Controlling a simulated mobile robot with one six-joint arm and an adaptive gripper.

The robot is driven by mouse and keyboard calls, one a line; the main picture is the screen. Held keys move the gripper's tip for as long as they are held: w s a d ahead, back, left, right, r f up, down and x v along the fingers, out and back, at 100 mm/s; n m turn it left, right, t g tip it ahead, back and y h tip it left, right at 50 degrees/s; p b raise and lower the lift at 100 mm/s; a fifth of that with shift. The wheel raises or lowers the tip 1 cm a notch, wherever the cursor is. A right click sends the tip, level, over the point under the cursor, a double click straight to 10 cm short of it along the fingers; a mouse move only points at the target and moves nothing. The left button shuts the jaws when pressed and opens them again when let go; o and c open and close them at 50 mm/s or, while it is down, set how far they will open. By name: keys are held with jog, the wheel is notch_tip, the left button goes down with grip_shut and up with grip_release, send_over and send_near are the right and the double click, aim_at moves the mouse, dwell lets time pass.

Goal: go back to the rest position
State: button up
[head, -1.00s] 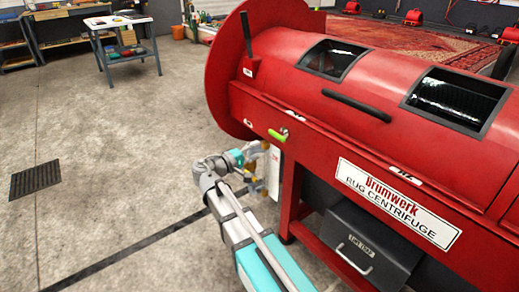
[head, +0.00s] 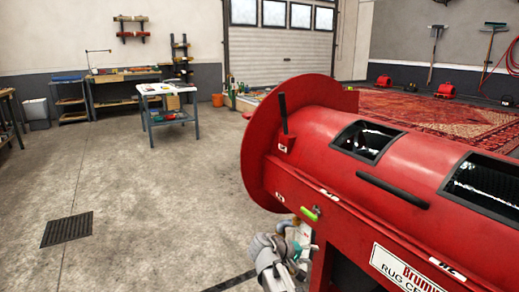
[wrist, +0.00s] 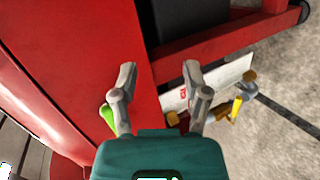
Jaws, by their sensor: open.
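My gripper (wrist: 160,73) is open and empty in the wrist view, its two grey fingers apart in front of the red machine frame. A green lever (wrist: 107,119) shows beside the left finger; I cannot tell whether they touch. In the head view, the folded arm is low in the picture beside the red rug centrifuge (head: 345,180), and the same green lever (head: 310,214) is just above it. The fingers are too small to make out there.
A white plate (wrist: 228,82) and brass pipework with a yellow handle (wrist: 236,108) are close to the right finger. Open concrete floor with a drain grate (head: 68,228) lies left. A worktable (head: 168,90) stands farther back.

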jog(key=s+f+m+g+y+p, duration=0.2)
jog(key=s+f+y, duration=0.1)
jog(key=s+y, duration=0.35)
jog(key=s+f+m+g+y+p, duration=0.2)
jog(key=s+g+y+p, duration=0.1)
jog(key=s+y, duration=0.3)
notch_tip(320, 180, up, 38)
jog(key=s+p, duration=0.1)
jog(key=p, duration=3.6)
jog(key=shift+d+f+h, duration=0.2)
jog(key=shift+d+h, duration=0.2)
jog(key=shift+h, duration=0.05)
jog(key=shift+s, duration=0.1)
